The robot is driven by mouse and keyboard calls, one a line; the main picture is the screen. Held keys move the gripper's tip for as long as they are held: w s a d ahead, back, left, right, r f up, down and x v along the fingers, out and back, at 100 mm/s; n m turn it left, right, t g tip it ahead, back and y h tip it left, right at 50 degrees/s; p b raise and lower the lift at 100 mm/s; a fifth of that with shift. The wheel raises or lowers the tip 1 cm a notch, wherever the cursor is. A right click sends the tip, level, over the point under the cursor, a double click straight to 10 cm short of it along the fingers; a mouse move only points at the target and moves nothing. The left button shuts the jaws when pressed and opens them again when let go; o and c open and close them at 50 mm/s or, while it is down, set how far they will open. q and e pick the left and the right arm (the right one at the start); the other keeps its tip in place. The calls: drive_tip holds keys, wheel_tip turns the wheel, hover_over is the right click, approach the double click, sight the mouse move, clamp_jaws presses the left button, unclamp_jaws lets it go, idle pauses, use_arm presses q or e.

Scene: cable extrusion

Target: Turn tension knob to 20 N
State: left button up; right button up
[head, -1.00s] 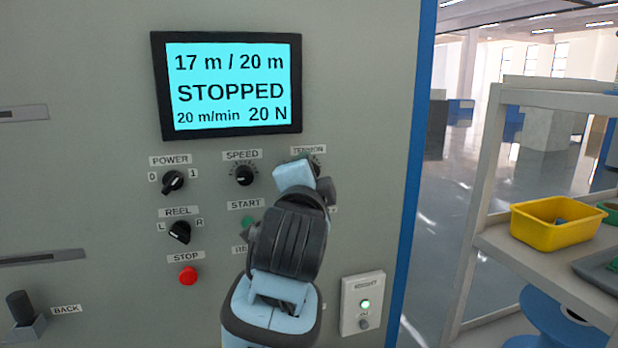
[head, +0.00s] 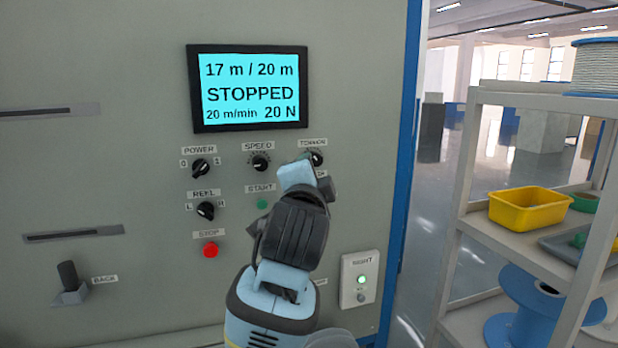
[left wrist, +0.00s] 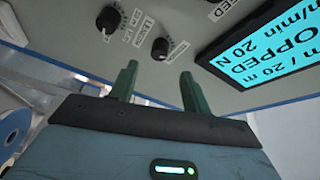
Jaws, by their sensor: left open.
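The tension knob (head: 317,158) is a black dial under its label on the grey panel. The display (head: 250,93) reads 17 m / 20 m, STOPPED, 20 m/min and 20 N. My left gripper is just below and left of the knob in the head view, and its fingers are hidden there. In the left wrist view, my left gripper (left wrist: 157,75) has two green fingers spread apart and empty. The tension knob (left wrist: 160,48) lies beyond the fingertips, in line with the gap, seemingly apart from them. My right gripper is not in view.
The speed knob (head: 260,163), power knob (head: 200,168), reel knob (head: 206,211), green start button (head: 262,204) and red stop button (head: 210,250) are left of the tension knob. A shelf with a yellow bin (head: 530,207) stands at right, past a gap.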

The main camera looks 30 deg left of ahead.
use_arm(q)
drive_tip(key=shift+s+d, duration=0.15)
drive_tip(key=shift+s, duration=0.15)
drive_tip(key=shift+w, duration=0.1)
idle(0.3)
drive_tip(key=s+d+f+g+h, duration=0.1)
drive_tip(key=d+f+h, duration=0.2)
drive_tip(key=f, duration=1.5)
drive_tip(key=s+d+f+g+h, duration=0.2)
drive_tip(key=d+f+h, duration=0.15)
drive_tip(key=f, duration=1.35)
drive_tip(key=s+d+f+n+g+h, duration=0.1)
drive_tip(key=s+d+f+n+g, duration=0.1)
drive_tip(key=s+f, duration=1)
drive_tip(key=s+d+f+n+g+h, duration=0.2)
drive_tip(key=s+f+n, duration=0.3)
drive_tip(key=s+f, duration=0.7)
drive_tip(key=s, duration=0.3)
drive_tip(key=shift+s+f, duration=0.25)
drive_tip(key=shift+s, duration=0.05)
